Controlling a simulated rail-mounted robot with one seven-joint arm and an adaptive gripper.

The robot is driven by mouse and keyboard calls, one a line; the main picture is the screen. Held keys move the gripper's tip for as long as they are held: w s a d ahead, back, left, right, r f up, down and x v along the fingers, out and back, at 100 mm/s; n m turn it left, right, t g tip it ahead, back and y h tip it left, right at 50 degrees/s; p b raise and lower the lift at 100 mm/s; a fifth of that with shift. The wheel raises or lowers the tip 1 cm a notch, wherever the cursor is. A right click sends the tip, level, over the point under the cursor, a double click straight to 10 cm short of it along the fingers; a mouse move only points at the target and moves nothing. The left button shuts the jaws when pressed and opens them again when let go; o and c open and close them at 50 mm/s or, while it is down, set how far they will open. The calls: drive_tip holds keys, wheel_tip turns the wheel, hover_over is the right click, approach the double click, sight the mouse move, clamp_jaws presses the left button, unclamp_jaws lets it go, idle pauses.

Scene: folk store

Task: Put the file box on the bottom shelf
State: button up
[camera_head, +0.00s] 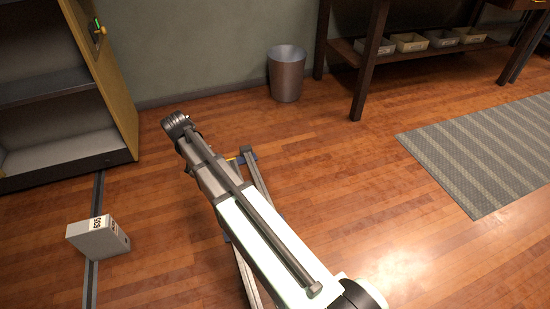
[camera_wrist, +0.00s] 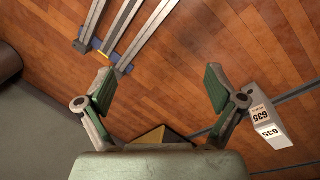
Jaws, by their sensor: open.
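The file box (camera_head: 99,238) is white with a "635" label and stands on the wooden floor at the lower left of the head view. My gripper (camera_wrist: 160,82) is open and empty, with green finger pads spread over bare floor. In the head view the arm reaches up and left, to the right of the box.
A waste bin (camera_head: 286,75) stands by the wall. A table with trays (camera_head: 410,42) and a striped rug (camera_head: 485,150) are at the right.

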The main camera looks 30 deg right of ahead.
drive_tip(key=s+d+r+m+g+h, duration=0.1)
drive_tip(key=s+d+r+m+h, duration=0.1)
drive_tip(key=s+d, duration=0.6)
drive_tip(key=s+d+r+m+g+h, duration=0.1)
drive_tip(key=s+d+r+m+h, duration=0.1)
drive_tip(key=s+d+r+m, duration=0.3)
drive_tip(key=s+d, duration=0.3)
drive_tip(key=d, duration=0.2)
drive_tip(key=shift+d+r, duration=0.2)
drive_tip(key=shift+d, duration=0.05)
drive_tip(key=shift+o, duration=0.5)
drive_tip(key=s+d+r+m+g+h, duration=0.1)
drive_tip(key=s+d+r+m+g, duration=0.1)
drive_tip(key=s, duration=0.5)
drive_tip(key=s+d+r+m+g+h, duration=0.1)
drive_tip(key=s+d+r+m+g, duration=0.1)
drive_tip(key=s+d+r+m, duration=0.3)
drive_tip(key=s+d, duration=0.2)
drive_tip(key=s, duration=0.1)
drive_tip(key=shift+m+h, duration=0.3)
drive_tip(key=shift+w+d, duration=0.1)
